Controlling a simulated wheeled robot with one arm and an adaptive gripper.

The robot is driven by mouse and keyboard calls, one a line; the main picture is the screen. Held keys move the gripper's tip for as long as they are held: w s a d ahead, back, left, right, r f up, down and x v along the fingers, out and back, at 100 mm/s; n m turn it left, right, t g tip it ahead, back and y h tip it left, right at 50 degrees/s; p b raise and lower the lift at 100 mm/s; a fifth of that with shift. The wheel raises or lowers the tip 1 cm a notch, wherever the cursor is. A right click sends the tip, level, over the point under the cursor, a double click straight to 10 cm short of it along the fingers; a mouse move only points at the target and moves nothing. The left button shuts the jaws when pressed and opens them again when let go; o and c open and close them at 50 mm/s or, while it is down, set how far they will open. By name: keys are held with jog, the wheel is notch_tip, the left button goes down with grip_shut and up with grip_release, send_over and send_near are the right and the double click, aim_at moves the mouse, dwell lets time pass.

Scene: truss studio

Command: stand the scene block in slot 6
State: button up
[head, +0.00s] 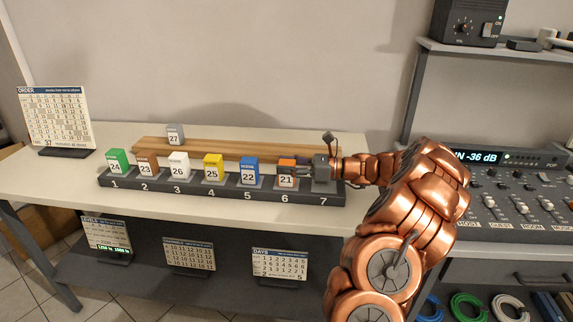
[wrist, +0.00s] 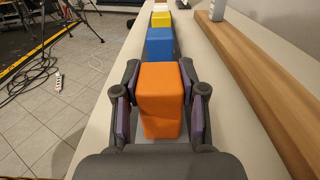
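The orange block marked 21 (head: 287,174) stands upright at slot 6 of the dark numbered rack (head: 226,194). My gripper (head: 300,172) reaches in from the right at the slot 6–7 end. In the wrist view the orange block (wrist: 160,92) is between the two fingers, with pads along both its sides; the pads look close, but contact is hard to make out. Blocks 24 green (head: 117,161), 23 brown (head: 147,164), 26 white (head: 179,165), 25 yellow (head: 213,167) and 22 blue (head: 249,171) stand in slots 1 to 5. Slot 7 is partly hidden by my gripper.
A grey block marked 27 (head: 175,134) stands behind the rack by a long wooden board (head: 240,148). An order calendar (head: 55,118) stands at the table's far left. A mixing console (head: 520,195) and shelf (head: 490,48) are on the right.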

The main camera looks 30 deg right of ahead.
jog(key=o, duration=0.5)
jog(key=shift+c, duration=0.2)
jog(key=shift+r, duration=0.1)
jog(key=v, duration=1.2)
jog(key=shift+r+b, duration=0.1)
jog(key=shift+b, duration=0.3)
